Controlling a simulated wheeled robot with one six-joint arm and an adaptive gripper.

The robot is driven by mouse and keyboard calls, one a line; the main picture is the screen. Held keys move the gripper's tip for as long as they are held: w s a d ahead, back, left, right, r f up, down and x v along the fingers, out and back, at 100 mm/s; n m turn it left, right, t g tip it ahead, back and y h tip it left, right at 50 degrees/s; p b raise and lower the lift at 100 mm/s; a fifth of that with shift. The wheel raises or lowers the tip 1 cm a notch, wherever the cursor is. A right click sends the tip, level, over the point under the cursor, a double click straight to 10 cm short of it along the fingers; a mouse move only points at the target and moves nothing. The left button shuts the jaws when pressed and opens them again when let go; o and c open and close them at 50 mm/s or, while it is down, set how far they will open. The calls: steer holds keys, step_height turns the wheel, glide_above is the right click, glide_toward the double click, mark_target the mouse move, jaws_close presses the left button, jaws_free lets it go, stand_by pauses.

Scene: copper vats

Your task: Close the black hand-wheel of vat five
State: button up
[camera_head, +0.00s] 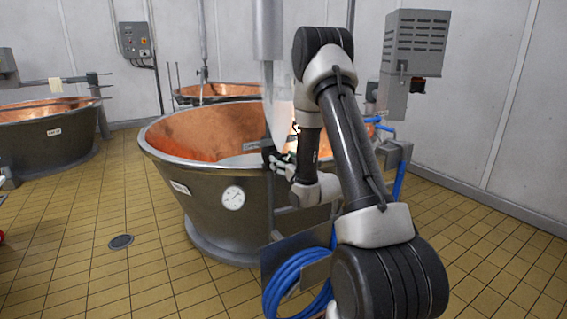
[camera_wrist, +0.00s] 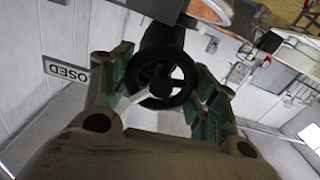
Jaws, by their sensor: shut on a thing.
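The black hand-wheel (camera_wrist: 163,82) is in the middle of the wrist view, a spoked ring in front of a dark pipe. My gripper (camera_wrist: 161,85) has a green-padded finger on each side of the wheel and is shut on it. In the head view, my gripper (camera_head: 276,160) is at the near right rim of the central copper vat (camera_head: 204,205), and the wheel cannot be made out clearly there. The vat's tag is too small to read.
A dial gauge (camera_head: 232,198) sits on the central vat's wall. A blue hose coil (camera_head: 295,285) hangs close by my arm. Other copper vats stand at the left (camera_head: 48,135) and behind (camera_head: 215,92). The tiled floor at the front left is clear around a drain (camera_head: 120,241).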

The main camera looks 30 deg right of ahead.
steer(key=m, duration=0.4)
steer(key=shift+d+m, duration=0.1)
steer(key=shift+m, duration=0.2)
steer(key=o, duration=1)
steer(key=shift+o, duration=0.2)
steer(key=s, duration=0.7)
steer(key=shift+s, duration=0.25)
steer(key=shift+d+f, duration=0.1)
steer(key=shift+f, duration=0.05)
